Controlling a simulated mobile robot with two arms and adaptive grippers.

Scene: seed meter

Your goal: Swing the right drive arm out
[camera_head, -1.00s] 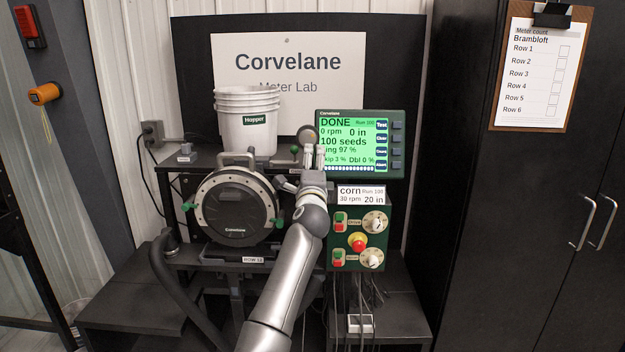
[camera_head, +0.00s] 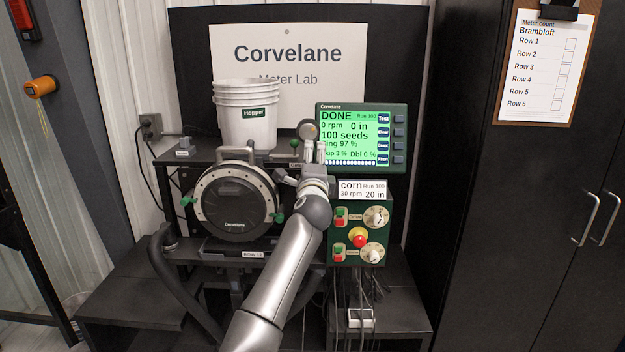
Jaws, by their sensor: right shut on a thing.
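The round black seed meter (camera_head: 235,203) stands on the bench, with a silver rim and green knobs at its left and right sides. At its upper right is what looks like the right drive arm, with a round grey end (camera_head: 308,129) and a green knob (camera_head: 294,144) beside it. My right gripper (camera_head: 314,151) is at this arm, fingers up, just below the round end and left of the screen. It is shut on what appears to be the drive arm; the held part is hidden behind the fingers. My left gripper is not in view.
A green monitor (camera_head: 393,160) reading DONE stands close right of my gripper, above a control box (camera_head: 343,228) with knobs and a red button. A white hopper bucket (camera_head: 246,127) stands behind the meter. A black hose (camera_head: 163,270) curves down at left.

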